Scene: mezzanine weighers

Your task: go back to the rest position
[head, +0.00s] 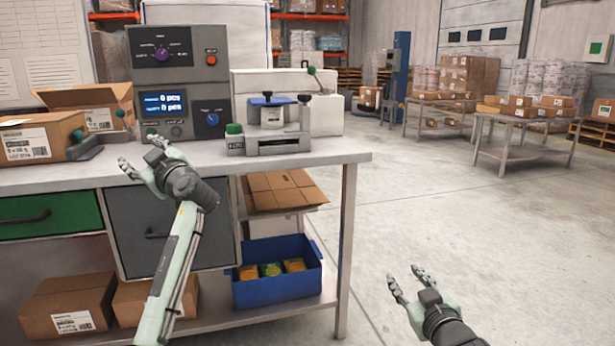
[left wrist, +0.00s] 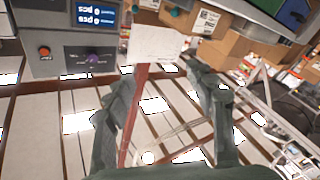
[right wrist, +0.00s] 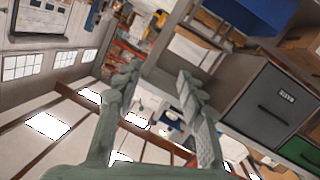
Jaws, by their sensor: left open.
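My left gripper (head: 140,151) is raised in front of the workbench's front edge in the head view, before the grey control box. Its fingers are spread and empty, and they also stand apart in the left wrist view (left wrist: 160,72). My right gripper (head: 404,275) is at the lower right of the head view, over open floor to the right of the bench. Its fingers are apart with nothing between them, as the right wrist view (right wrist: 158,72) also shows. Neither gripper appears to touch anything.
The workbench (head: 345,152) carries a control box (head: 180,72), a small weighing device (head: 278,120) and cardboard boxes (head: 30,143). The concrete floor (head: 480,240) to the right is clear up to the packing tables (head: 520,153).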

